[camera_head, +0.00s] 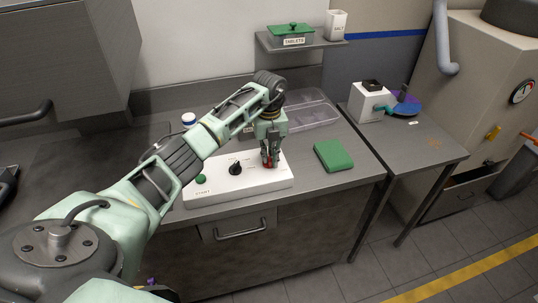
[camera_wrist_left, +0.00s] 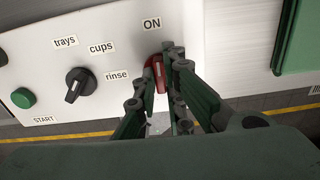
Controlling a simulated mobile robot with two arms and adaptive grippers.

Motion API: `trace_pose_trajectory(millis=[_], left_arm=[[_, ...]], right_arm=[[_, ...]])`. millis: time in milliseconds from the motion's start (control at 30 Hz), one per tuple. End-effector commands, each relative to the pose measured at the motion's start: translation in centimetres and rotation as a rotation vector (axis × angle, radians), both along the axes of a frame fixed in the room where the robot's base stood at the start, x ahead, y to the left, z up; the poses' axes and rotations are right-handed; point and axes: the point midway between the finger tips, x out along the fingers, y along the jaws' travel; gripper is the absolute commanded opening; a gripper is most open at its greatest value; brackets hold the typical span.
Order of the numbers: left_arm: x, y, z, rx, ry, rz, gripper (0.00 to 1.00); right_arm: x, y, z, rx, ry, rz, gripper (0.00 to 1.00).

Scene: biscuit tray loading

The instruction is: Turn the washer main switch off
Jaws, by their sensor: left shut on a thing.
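The washer control panel (camera_head: 225,190) is a white slab on the grey counter. Its red main switch (camera_wrist_left: 157,74) stands below the ON label (camera_wrist_left: 152,24) in the left wrist view, its upper end tilted slightly toward that label. My left gripper (camera_wrist_left: 160,76) is shut on the red switch; in the head view it reaches down to the panel's right part (camera_head: 268,163). A black selector knob (camera_wrist_left: 80,84) with labels trays, cups and rinse, and a green START button (camera_wrist_left: 23,98), sit left of the switch. My right gripper is not in view.
A green box (camera_head: 333,155) lies on the counter right of the panel. A clear tray (camera_head: 308,113) is behind the gripper. A shelf (camera_head: 300,45) above holds a tablets container (camera_head: 291,34) and a salt box (camera_head: 337,24). A side table (camera_head: 410,135) stands right.

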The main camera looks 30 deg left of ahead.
Motion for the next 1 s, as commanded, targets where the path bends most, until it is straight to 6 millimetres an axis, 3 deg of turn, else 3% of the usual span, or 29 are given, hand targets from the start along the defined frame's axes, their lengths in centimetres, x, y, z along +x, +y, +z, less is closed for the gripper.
trace_pose_trajectory(millis=[267,1000], left_arm=[[0.1,0.1,-0.2,0.001,-0.001,-0.175,0.0],[0.1,0.1,-0.1,0.002,-0.002,-0.873,0.0]], right_arm=[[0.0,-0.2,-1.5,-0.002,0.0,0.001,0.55],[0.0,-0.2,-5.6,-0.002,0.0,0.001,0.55]])
